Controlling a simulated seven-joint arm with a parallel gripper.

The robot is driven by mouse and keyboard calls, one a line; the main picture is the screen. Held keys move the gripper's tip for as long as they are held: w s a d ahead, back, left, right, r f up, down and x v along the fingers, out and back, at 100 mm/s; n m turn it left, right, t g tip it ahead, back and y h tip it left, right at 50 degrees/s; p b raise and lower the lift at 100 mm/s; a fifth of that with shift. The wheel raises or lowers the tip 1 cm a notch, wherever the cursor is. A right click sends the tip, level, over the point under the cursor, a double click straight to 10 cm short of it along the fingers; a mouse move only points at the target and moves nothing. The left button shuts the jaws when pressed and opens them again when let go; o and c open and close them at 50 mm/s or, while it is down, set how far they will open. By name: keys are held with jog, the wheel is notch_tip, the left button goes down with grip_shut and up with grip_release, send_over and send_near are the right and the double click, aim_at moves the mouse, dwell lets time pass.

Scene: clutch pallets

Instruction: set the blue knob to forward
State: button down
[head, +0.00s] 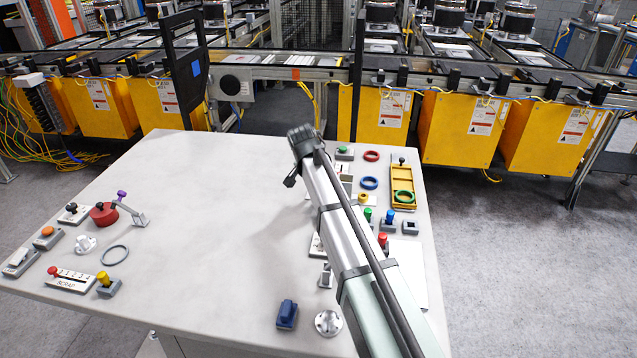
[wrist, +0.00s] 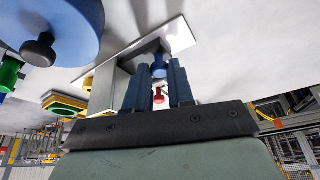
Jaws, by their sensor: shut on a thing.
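The blue knob (wrist: 159,70) shows small and dark between the fingers in the wrist view. It stands at a white plate (wrist: 180,37). My gripper (wrist: 158,78) has a blue finger on each side of the knob and is shut on it. The fingers hide part of the knob, and I cannot read its setting or any marks on the plate. In the head view, my arm covers the gripper and the knob, and only the edge of a white plate (head: 317,246) shows beside the arm.
A blue wheel with a black handle (wrist: 40,50) is close by in the wrist view. In the head view, a blue block (head: 287,314) and a round metal flange (head: 328,323) lie at the table front. A yellow tray (head: 402,174) stands at right. The table (head: 220,190) is clear mid-left.

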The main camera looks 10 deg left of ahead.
dwell(0.3)
jog(key=shift+d, duration=1.2)
jog(key=c, duration=1)
grip_release()
jog(key=shift+d, duration=0.1)
